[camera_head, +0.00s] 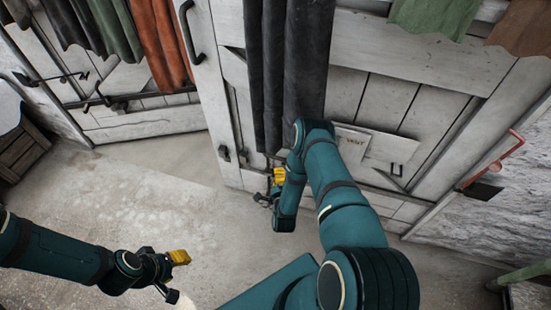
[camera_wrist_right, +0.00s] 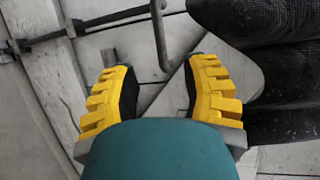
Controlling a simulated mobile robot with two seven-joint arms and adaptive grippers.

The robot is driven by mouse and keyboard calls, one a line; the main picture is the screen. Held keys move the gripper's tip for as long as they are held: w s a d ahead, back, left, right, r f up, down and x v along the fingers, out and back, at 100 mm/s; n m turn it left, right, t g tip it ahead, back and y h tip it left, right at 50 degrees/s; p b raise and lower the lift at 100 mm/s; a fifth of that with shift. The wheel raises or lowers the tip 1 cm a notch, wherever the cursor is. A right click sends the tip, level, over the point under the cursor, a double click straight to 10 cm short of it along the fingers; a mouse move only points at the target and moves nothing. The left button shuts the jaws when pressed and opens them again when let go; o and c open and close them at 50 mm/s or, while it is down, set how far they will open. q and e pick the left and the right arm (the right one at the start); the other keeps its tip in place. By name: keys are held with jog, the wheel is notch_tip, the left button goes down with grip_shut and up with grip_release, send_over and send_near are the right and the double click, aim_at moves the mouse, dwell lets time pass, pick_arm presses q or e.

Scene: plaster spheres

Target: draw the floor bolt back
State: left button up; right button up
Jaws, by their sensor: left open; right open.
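In the right wrist view a dark metal rod (camera_wrist_right: 110,18), which looks like the floor bolt, runs through a bracket across pale boards. A bent grey handle (camera_wrist_right: 159,40) hangs from it, its lower end just beyond and between my open fingertips. My right gripper (camera_wrist_right: 160,92) does not visibly touch it; contact cannot be told. In the head view my right gripper (camera_head: 269,188) is low by the plank door (camera_head: 388,100), under the dark hanging cloth; the bolt cannot be made out there. My left gripper (camera_head: 172,277) is open and empty above the floor, away from the doors.
Dark cloth (camera_head: 290,70) hangs close to my right arm, and its folds (camera_wrist_right: 285,75) fill the right of the wrist view. A second door (camera_head: 140,80) with cloths stands left. A wooden crate (camera_head: 20,150) is far left. A red handle (camera_head: 495,158) is at right. The middle floor (camera_head: 150,185) is clear.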

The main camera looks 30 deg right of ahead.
aim_at(275, 157)
jog(key=b+x, duration=0.2)
jog(key=x, duration=0.9)
jog(key=shift+w+b, duration=0.25)
jog(key=shift+b, duration=0.05)
grip_shut()
